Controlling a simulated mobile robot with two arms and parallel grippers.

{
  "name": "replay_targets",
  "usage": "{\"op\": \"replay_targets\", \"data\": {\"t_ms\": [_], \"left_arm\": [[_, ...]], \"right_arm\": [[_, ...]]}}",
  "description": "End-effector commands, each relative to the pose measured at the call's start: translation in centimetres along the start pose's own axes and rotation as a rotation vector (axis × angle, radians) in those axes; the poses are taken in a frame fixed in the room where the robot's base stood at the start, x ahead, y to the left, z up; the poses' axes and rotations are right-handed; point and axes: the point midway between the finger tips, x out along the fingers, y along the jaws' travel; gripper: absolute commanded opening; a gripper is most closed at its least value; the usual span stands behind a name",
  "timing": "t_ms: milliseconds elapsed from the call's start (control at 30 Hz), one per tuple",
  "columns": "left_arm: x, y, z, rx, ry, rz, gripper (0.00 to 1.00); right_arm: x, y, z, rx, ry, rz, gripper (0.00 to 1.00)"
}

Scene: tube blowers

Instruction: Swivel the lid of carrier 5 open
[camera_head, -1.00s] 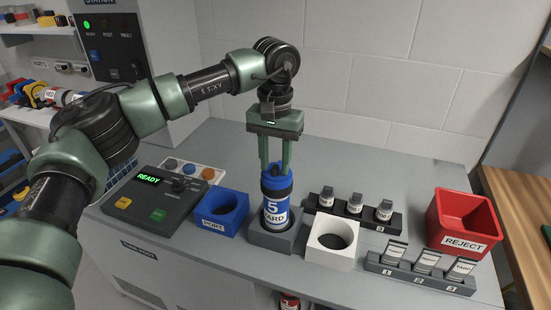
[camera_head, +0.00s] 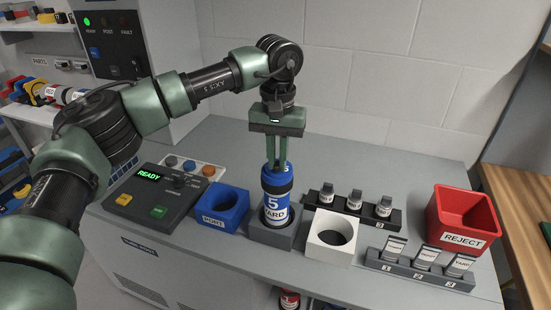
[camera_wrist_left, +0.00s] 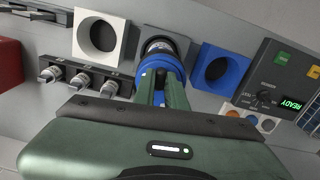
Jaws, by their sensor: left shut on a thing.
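Carrier 5 (camera_head: 275,203) is a blue cylinder with a black band and a white label reading "5" and partly "ARD". It stands upright in a grey square holder (camera_head: 273,235) on the bench. My left gripper (camera_head: 276,160) points down from above, its fingers shut at the blue top of the carrier. In the left wrist view the fingers (camera_wrist_left: 160,95) come together at the blue top of the carrier (camera_wrist_left: 158,66). The fingers partly hide the lid, and I cannot tell any opening of it. My right gripper is not in view.
A blue PORT holder (camera_head: 222,206) stands left of the carrier and a white holder (camera_head: 331,240) right of it. Racks with small labelled vials (camera_head: 355,205) (camera_head: 424,262) and a red REJECT bin (camera_head: 461,220) lie further right. A READY control panel (camera_head: 155,198) is at left.

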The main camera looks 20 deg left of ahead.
Motion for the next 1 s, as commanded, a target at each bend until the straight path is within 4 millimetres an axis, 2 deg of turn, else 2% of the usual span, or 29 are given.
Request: {"op": "replay_targets", "data": {"t_ms": [467,1000], "left_arm": [[0.0,2.1,-0.5,-0.417,0.001,0.002,0.00],[-0.1,3.9,-2.1,-0.932,0.001,0.001,0.00]], "right_arm": [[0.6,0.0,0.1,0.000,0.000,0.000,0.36],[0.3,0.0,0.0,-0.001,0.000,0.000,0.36]]}}
